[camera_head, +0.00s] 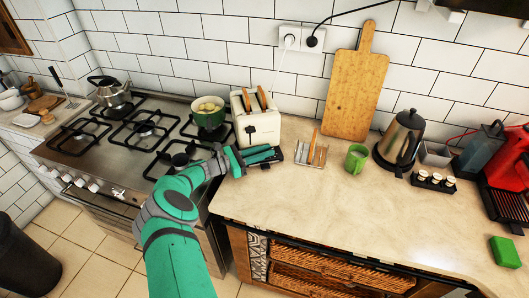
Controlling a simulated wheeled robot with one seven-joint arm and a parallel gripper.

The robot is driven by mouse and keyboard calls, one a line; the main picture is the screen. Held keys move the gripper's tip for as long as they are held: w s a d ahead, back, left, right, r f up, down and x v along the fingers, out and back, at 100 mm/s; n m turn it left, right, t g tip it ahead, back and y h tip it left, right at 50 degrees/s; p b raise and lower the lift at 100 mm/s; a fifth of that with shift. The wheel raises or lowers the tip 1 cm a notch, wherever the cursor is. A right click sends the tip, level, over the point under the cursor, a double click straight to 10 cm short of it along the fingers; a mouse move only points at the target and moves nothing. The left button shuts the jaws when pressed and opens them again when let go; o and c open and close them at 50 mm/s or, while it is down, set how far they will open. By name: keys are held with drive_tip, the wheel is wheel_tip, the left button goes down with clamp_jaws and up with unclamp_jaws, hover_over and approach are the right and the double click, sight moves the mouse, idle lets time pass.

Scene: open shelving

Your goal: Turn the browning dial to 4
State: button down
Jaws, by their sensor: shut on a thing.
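The cream toaster (267,129) stands on the counter against the tiled wall, with two brown bread slices (262,99) showing in its top slots. My green and black gripper (272,155) is low at the toaster's front and reaches in from the left. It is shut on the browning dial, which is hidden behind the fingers. The number the dial points to cannot be read. A small dark control shows on the toaster's front above my gripper.
A green pot (209,119) stands on the stove left of the toaster. A wooden board (354,93) leans on the wall. The front counter is clear.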

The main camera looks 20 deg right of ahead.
idle(0.4)
drive_tip(key=c, duration=1.9)
unclamp_jaws()
drive_tip(key=shift+o, duration=0.2)
drive_tip(key=shift+s+n+t, duration=0.15)
drive_tip(key=shift+n+t, duration=0.35)
drive_tip(key=shift+t, duration=0.3)
drive_tip(key=shift+s+n+t, duration=0.1)
drive_tip(key=shift+n+t, duration=0.3)
drive_tip(key=shift+t, duration=0.2)
drive_tip(key=shift+s+d+n+t+y, duration=0.1)
drive_tip(key=shift+s+n+t+y, duration=0.1)
drive_tip(key=shift+n+t+y, duration=0.55)
drive_tip(key=shift+s+d+n+t+y, duration=0.15)
drive_tip(key=shift+n+t+y, duration=0.2)
drive_tip(key=shift+n+t, duration=0.65)
drive_tip(key=shift+s+n+t+y, duration=0.15)
drive_tip(key=shift+n+t+y, duration=0.45)
drive_tip(key=shift+t, duration=0.65)
drive_tip(key=shift+s+d+n+t+y, duration=0.15)
drive_tip(key=shift+d+n+t+y, duration=0.05)
drive_tip(key=shift+n+t+y, duration=0.65)
drive_tip(key=shift+s+d+n+t+y, duration=0.1)
drive_tip(key=shift+d+n+t+y, duration=0.1)
drive_tip(key=shift+n+t+y, duration=0.6)
